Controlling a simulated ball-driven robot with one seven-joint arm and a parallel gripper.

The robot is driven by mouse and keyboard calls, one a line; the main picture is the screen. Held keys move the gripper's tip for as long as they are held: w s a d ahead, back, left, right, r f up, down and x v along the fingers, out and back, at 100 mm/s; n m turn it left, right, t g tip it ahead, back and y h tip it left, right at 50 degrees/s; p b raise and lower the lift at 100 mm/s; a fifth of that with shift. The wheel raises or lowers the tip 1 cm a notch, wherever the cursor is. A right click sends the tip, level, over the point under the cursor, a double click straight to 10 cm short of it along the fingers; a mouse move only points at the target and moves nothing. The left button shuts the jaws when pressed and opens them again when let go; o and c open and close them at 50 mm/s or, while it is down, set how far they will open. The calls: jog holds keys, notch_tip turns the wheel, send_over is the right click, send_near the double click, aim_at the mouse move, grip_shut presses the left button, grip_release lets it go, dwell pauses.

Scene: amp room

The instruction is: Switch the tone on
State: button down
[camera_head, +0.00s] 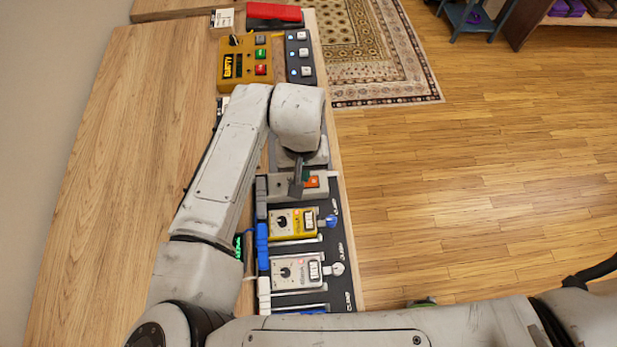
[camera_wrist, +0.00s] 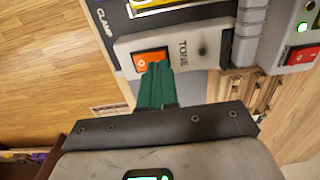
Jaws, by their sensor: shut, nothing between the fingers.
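The tone box is a light grey module (camera_wrist: 190,37) marked TONE in the wrist view, with an orange rocker switch (camera_wrist: 151,57) and a small dark round spot, perhaps an unlit lamp. In the head view the same switch (camera_head: 312,182) shows on the box at the middle of the bench strip. My gripper (camera_wrist: 156,68) is shut and empty. Its green fingertips overlap the near edge of the orange switch in the wrist view; I cannot tell whether they touch it. In the head view my gripper (camera_head: 296,188) is just left of the switch and partly covers the box.
A yellow box (camera_head: 292,223) and a white box (camera_head: 295,271) sit nearer on the dark strip. A yellow unit (camera_head: 245,62) and a dark button panel (camera_head: 300,58) stand farther off. A red rocker (camera_wrist: 303,55) is at the wrist view's right. Wooden bench (camera_head: 130,140) is clear at left.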

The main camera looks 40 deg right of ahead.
jog(key=shift+f+b, duration=0.5)
jog(key=shift+f, duration=0.45)
dwell(0.5)
jog(key=shift+r, duration=0.1)
notch_tip(320, 180, up, 7)
jog(key=p, duration=0.6)
jog(key=shift+p, duration=0.3)
jog(key=shift+d, duration=0.1)
jog(key=w+d+r+t+h+b, duration=0.1)
jog(key=w+d+r+t+h, duration=0.3)
jog(key=d, duration=0.8)
jog(key=s+d+r+h+b, duration=0.15)
jog(key=d+r, duration=0.35)
jog(key=d, duration=0.7)
jog(key=s+a+f+n+g+y+b, duration=0.3)
jog(key=s+a+f+n+y, duration=0.2)
jog(key=s+a+f, duration=1.1)
jog(key=s+f+n, duration=0.1)
jog(key=s+f, duration=0.2)
jog(key=shift+s+a, duration=0.15)
jog(key=shift+s, duration=0.1)
